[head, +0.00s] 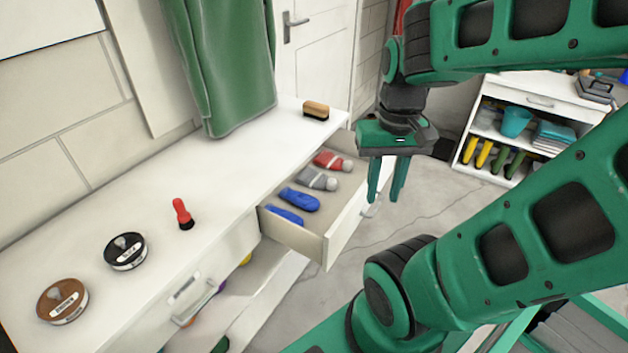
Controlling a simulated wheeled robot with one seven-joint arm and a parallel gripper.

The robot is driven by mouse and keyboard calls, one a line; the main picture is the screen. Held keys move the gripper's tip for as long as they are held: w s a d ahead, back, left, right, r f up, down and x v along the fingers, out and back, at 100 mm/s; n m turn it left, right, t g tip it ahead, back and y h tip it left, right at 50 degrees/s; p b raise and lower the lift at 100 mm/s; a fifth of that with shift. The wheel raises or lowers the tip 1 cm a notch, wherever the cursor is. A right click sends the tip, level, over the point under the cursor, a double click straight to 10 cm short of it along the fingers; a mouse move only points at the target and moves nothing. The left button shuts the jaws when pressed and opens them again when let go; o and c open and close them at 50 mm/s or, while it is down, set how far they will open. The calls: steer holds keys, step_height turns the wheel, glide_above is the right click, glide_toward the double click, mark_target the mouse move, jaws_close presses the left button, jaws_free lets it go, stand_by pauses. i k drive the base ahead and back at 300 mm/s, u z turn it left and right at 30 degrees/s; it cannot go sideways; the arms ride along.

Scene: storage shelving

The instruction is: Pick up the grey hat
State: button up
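The grey hat (316,179) lies in the open drawer (334,243), with a pale pompom at its right end. It lies between a red hat (332,160) behind it and a blue folded item (299,199) in front of it. My gripper (382,199) points down to the right of the drawer. Its two green fingers are apart with nothing between them. It is clear of the hat.
A second blue item (284,215) lies at the drawer's near end. On the white cabinet top (165,243) are a brush (316,110), a red-handled brush (183,214) and two round tins (125,251). A white shelf unit (531,108) stands at the back right.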

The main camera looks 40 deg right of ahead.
mark_target(309, 178)
steer(key=z, duration=1.6)
steer(key=k, duration=0.65)
steer(key=u, duration=1.1)
steer(key=i, duration=1.05)
steer(key=z, duration=0.05)
